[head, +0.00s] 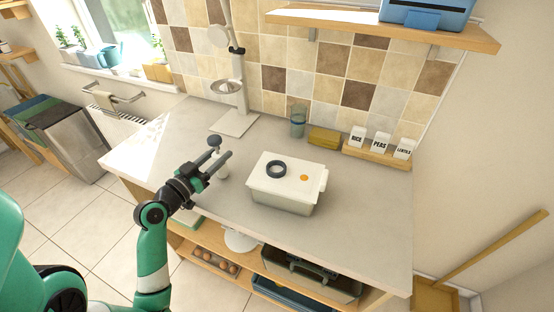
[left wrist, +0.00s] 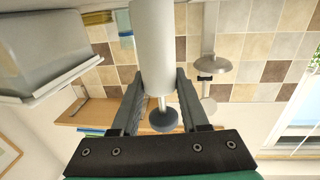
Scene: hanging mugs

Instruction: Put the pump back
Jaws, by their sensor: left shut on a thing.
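The pump shows in the left wrist view as a white cylinder (left wrist: 153,45) with a thin metal rod and a dark round knob (left wrist: 164,120). My left gripper (head: 222,160) is shut on it, above the counter's front left part. In the head view the pump's dark knob (head: 214,141) stands above the fingers and part of its white body (head: 223,173) shows below them. Whether its lower end touches the counter is unclear. A container with a white lid (head: 291,191) stands right of the gripper. The lid carries a dark ring (head: 276,169) and an orange dot (head: 304,178). My right gripper is out of view.
A white stand with a round metal dish (head: 227,87) rises at the counter's back left. A bluish glass (head: 297,121), a yellow sponge (head: 324,137) and a rack of labelled jars (head: 380,144) line the back. The counter's right part (head: 372,210) is clear.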

